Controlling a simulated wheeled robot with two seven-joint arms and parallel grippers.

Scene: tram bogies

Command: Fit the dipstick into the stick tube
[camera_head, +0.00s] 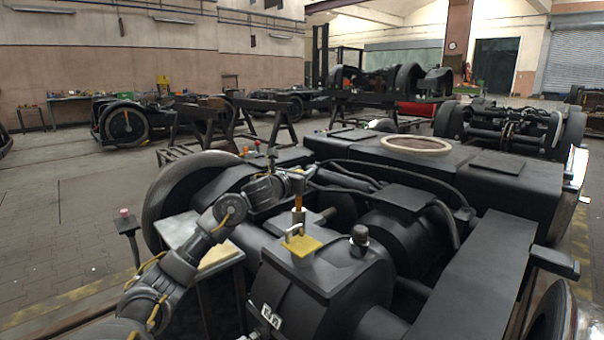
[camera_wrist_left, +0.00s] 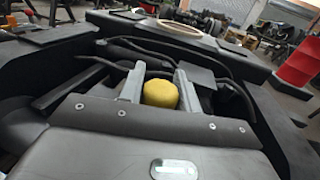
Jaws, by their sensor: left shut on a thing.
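My left gripper (camera_head: 297,184) is above the dark gearbox housing, with its jaws pointing down. In the left wrist view its two grey fingers (camera_wrist_left: 160,88) stand on either side of a round yellow knob (camera_wrist_left: 160,94), which I take as the top of the dipstick. In the head view an orange part of the dipstick (camera_head: 298,202) shows under the fingers, upright. My right gripper is not in view.
A yellow plate (camera_head: 304,246) with a pale bent handle lies on the housing (camera_head: 330,272). A dark knob (camera_head: 359,236) stands to its right. A small table (camera_head: 205,258) is beside my left arm.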

